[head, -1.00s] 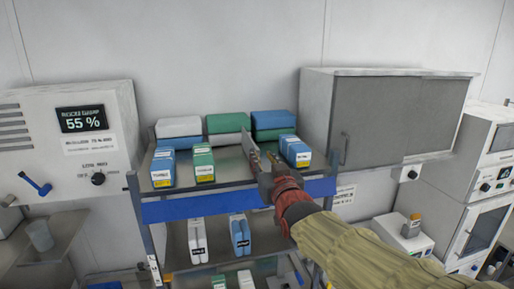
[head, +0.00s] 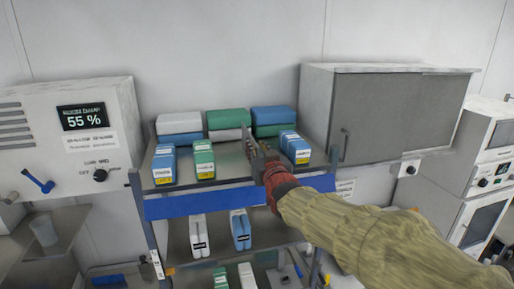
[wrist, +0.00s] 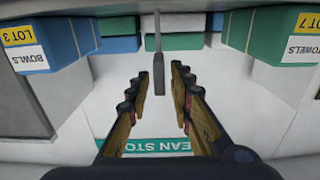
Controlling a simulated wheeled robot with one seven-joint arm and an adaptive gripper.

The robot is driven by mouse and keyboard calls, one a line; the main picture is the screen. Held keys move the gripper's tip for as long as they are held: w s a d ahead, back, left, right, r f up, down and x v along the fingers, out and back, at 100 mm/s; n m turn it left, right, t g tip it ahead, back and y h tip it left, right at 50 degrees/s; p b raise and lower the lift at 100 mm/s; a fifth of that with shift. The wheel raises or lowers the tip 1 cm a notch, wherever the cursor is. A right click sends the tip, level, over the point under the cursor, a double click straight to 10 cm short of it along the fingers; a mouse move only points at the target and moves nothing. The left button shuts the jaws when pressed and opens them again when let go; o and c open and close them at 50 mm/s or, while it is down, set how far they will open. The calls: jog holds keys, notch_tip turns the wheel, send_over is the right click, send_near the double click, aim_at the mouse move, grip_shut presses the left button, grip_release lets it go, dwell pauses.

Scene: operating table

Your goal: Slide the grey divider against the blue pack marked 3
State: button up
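The grey divider (head: 249,146) stands upright on the top shelf, between a green pack and the blue pack (head: 295,149) on the right. In the wrist view the divider (wrist: 158,72) is a thin plate at the middle, with its near end between my fingertips. The blue pack labelled LOT 3 BOWLS (wrist: 70,40) is on the left there, with a clear gap between it and the divider. My gripper (head: 261,163) is in front of the shelf; in the wrist view my gripper (wrist: 158,80) is open, with space on both sides of the divider.
The green pack labelled LOT 7 TOWELS (wrist: 282,40) is on the other side of the divider. Another blue pack (head: 163,165) is at the shelf's left. Folded packs (head: 228,120) line the back. A blue strip (head: 215,204) runs along the shelf front. A grey cabinet (head: 385,115) stands at the right.

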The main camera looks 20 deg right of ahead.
grip_shut()
dwell(0.7)
